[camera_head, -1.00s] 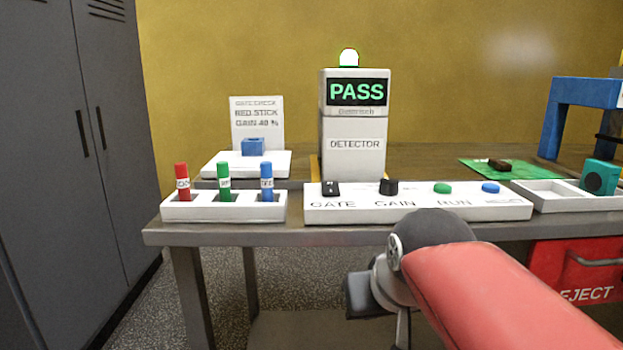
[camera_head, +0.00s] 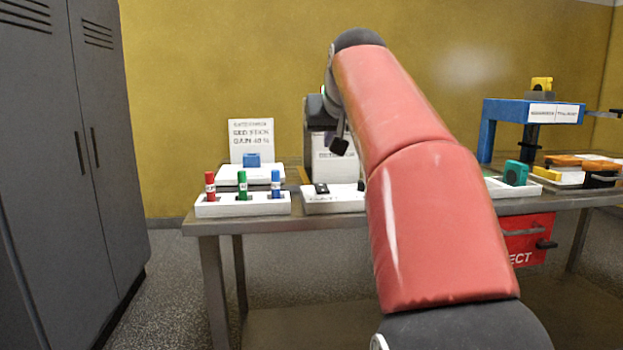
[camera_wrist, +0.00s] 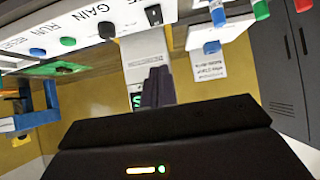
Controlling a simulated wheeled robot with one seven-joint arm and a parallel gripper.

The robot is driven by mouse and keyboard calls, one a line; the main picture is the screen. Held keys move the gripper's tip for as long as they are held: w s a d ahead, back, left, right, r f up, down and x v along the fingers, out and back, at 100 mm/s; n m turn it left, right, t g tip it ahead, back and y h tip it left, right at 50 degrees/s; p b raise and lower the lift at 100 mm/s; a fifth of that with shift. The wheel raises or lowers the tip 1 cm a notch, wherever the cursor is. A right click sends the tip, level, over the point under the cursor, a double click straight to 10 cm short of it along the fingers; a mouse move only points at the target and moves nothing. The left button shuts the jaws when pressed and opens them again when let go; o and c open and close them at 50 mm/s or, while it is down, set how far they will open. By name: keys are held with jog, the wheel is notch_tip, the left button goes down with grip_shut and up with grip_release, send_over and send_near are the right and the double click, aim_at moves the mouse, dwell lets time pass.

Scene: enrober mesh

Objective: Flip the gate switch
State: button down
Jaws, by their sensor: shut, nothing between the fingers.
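The gate switch (camera_head: 321,188) is a small black rocker at the left end of the white control panel (camera_head: 335,204). It also shows in the wrist view (camera_wrist: 153,14) at the top, beside the partly cut-off GATE label. In the wrist view my gripper (camera_wrist: 158,72) is shut and empty, its dark fingers in front of the white detector (camera_wrist: 140,48). The fingers appear apart from the switch. In the head view my red arm hides much of the panel and detector, and the fingers cannot be made out clearly. Which way the switch is tipped is unclear.
The black gain knob (camera_wrist: 107,29), green run button (camera_wrist: 68,41) and blue button (camera_wrist: 38,52) lie along the panel. A white rack (camera_head: 243,208) with red, green and blue sticks stands to its left. Behind are an instruction card (camera_head: 250,134) and a blue block (camera_head: 252,160).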

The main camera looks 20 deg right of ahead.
jog(key=shift+w, duration=0.1)
send_over(322, 186)
jog(key=s, duration=0.2)
jog(key=f, duration=0.6)
jog(key=shift+w+a+f, duration=0.1)
jog(key=shift+a+f, duration=0.1)
jog(key=shift+a, duration=0.05)
notch_tip(322, 186, down, 2)
jog(key=shift+f+b, duration=0.25)
jog(key=shift+b, duration=0.4)
jog(key=shift+w+f, duration=0.15)
jog(key=shift+f, duration=0.45)
jog(key=shift+f, duration=0.1)
jog(key=shift+w+d+f, duration=0.1)
jog(key=shift+f, duration=0.05)
jog(key=shift+w, duration=0.15)
jog(key=shift+w+d+r+p, duration=0.2)
jog(key=shift+w+p, duration=0.45)
jog(key=shift+p, duration=0.1)
